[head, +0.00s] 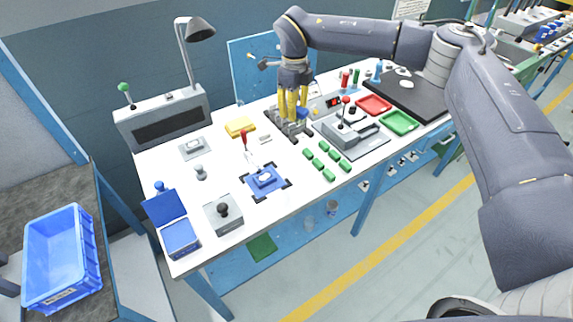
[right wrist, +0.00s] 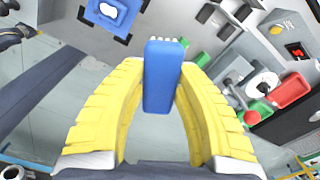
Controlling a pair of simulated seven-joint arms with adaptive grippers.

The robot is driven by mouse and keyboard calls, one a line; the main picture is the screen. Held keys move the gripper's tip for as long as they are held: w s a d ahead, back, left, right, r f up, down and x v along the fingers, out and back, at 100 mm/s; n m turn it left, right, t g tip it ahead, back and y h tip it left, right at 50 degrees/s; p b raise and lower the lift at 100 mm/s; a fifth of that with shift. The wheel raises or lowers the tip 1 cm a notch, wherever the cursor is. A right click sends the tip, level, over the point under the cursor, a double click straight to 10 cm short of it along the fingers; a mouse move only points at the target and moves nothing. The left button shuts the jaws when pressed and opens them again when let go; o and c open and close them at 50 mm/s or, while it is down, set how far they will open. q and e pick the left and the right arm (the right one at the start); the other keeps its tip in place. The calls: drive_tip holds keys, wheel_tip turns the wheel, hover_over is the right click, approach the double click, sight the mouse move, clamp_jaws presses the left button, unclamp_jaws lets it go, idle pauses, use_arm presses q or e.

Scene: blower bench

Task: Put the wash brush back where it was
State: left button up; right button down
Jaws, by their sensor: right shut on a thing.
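The wash brush (right wrist: 162,78) is a blue block with a row of pale bristle tufts at its far end in the right wrist view. My right gripper (right wrist: 160,95) has its yellow fingers shut on both sides of it. In the head view the right gripper (head: 292,112) points down over the back middle of the white bench, and a bit of the blue brush (head: 302,113) shows beside the fingers. My left gripper is not in view.
A grey machine with a red-knobbed lever (head: 345,130), a red tray (head: 374,104) and a green tray (head: 399,123) stand to the right. Several green blocks (head: 323,162) lie in front. A yellow sponge-like block (head: 240,127) and a blue fixture (head: 265,179) are to the left.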

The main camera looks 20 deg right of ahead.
sight(291, 165)
drive_tip(key=m, duration=0.4)
drive_tip(key=shift+s+a+m, duration=0.25)
drive_tip(key=shift+s+m, duration=0.05)
drive_tip(key=shift+f+m, duration=0.3)
wheel_tip(291, 165, down, 19)
drive_tip(key=shift+f, duration=0.2)
drive_tip(key=shift+f, duration=0.15)
drive_tip(key=c, duration=1.1)
unclamp_jaws()
drive_tip(key=shift+o, duration=0.2)
wheel_tip(291, 165, up, 12)
